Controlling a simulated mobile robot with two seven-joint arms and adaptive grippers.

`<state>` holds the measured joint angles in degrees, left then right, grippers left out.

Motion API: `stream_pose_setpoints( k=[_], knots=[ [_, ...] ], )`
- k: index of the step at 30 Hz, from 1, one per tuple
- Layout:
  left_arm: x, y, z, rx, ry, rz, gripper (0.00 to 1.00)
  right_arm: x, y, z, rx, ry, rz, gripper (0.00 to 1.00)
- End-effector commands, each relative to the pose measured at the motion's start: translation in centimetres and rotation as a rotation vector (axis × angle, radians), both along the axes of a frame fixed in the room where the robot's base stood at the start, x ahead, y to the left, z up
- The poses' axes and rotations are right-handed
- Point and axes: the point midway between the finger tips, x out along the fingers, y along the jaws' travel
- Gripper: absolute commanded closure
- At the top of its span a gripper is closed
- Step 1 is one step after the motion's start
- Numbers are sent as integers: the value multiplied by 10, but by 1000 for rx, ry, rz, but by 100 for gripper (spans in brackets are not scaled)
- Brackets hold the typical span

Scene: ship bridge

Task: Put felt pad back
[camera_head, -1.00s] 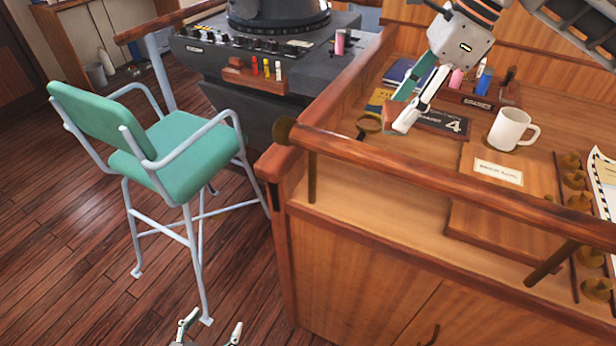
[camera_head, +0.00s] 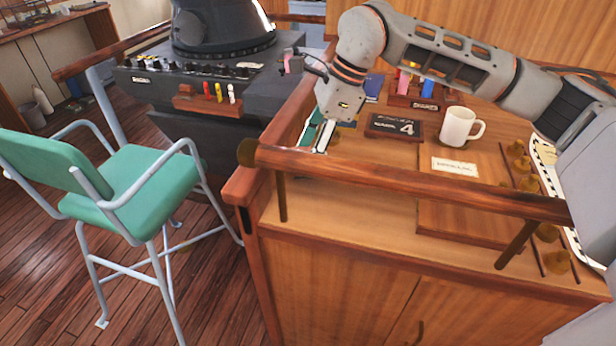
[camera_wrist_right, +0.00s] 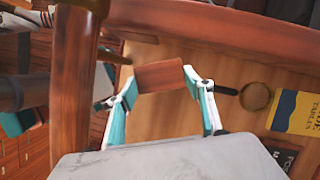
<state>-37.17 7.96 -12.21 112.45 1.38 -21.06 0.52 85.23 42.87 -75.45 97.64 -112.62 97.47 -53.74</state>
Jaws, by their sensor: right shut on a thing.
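My right gripper (camera_head: 319,140) is over the left end of the wooden chart desk (camera_head: 340,195), just behind the front rail. In the right wrist view my right gripper (camera_wrist_right: 158,82) has its two fingertips at opposite ends of a flat, reddish-brown rectangular piece, which looks like the felt pad (camera_wrist_right: 160,75). It is held above the desk surface; its height is hard to tell. In the head view the piece is hidden by the gripper and rail. My left gripper is out of view.
A wooden rail (camera_head: 400,180) runs along the desk front. A magnifying glass (camera_wrist_right: 256,97) and yellow tables book (camera_wrist_right: 298,112) lie beside the gripper. A black number plate (camera_head: 394,126), white mug (camera_head: 457,127) and small rack (camera_head: 412,101) stand to the right. A green chair (camera_head: 130,185) is left.

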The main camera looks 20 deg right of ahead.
Motion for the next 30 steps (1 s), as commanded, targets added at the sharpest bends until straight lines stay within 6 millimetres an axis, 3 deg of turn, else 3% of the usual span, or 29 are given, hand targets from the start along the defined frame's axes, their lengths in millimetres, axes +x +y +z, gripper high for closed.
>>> stream_pose_setpoints(
  k=[3, 11, 19, 30],
  knots=[
    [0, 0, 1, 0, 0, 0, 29, 0, 0, -20, 0, 0, 0, 69],
    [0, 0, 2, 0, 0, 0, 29, 0, 0, -37, 0, 0, 1, 69],
    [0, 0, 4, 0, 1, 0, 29, 0, 0, -72, 0, 1, 0, 69],
    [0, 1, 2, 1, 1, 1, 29, 0, 0, -77, 0, -1, 1, 69]
  ],
)
